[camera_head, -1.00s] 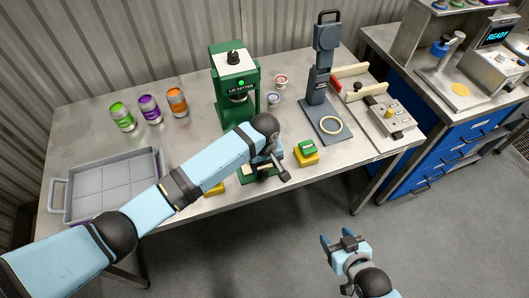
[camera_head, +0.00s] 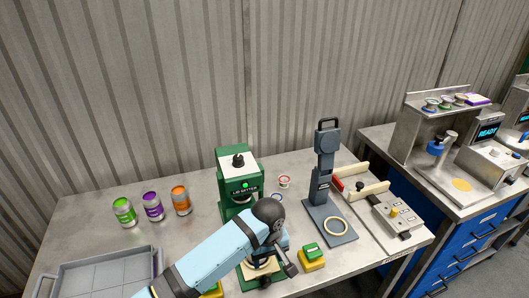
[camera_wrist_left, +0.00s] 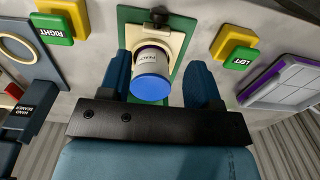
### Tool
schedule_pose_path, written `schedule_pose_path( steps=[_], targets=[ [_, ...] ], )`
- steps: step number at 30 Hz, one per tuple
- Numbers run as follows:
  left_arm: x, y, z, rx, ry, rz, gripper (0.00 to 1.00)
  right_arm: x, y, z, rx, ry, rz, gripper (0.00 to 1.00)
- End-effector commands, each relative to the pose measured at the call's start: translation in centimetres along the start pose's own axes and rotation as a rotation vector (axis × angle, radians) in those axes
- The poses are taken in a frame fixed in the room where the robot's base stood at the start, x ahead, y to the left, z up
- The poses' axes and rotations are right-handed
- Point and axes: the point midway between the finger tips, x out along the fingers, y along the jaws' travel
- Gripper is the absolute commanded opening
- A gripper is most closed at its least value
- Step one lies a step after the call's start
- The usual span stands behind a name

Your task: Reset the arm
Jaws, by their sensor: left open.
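My left arm comes in from the lower left in the head view, and its wrist hangs in front of the green lid setter (camera_head: 238,172). My left gripper (camera_wrist_left: 158,64) is open in the left wrist view, with one blue finger on each side of a can (camera_wrist_left: 151,87). The can has a blue end facing the camera and a pale label. It stands at the cream holder on the lid setter's green base. In the head view the arm mostly hides this spot. My right gripper is not in view.
Green-and-yellow buttons flank the base: the right one (camera_head: 312,253) and the left one (camera_wrist_left: 234,45). The grey hand seamer (camera_head: 326,185) stands to the right. Green, purple and orange cans (camera_head: 152,206) and a grey tray (camera_head: 105,268) are at the left.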

Motion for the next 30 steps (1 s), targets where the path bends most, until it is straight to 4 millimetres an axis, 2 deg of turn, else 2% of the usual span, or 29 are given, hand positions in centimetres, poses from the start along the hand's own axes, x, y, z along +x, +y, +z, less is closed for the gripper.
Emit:
schedule_pose_path(
  steps=[4, 8, 14, 17, 22, 27, 30],
  targets=[
    [1.3, -0.1, 0.8, 0.022, -0.006, 0.047, 0.57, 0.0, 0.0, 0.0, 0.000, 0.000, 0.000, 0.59],
    [4.1, -0.7, 2.6, 0.081, 0.006, 0.187, 0.57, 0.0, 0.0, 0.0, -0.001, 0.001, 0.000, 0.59],
    [8.7, -3.6, 5.5, 0.178, 0.145, 0.432, 0.57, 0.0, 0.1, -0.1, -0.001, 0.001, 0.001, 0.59],
    [10.3, -6.2, 6.7, 0.216, 0.260, 0.504, 0.57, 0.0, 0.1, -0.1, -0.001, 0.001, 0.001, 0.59],
    [12.2, -12.5, 8.8, 0.288, 0.499, 0.531, 0.57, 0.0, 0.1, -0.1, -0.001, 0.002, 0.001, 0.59],
    [12.5, -19.7, 11.2, 0.388, 0.739, 0.450, 0.57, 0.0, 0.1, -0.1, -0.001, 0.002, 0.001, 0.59],
    [12.0, -23.1, 12.5, 0.448, 0.845, 0.386, 0.57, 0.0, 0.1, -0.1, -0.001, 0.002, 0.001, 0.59]
  ],
)
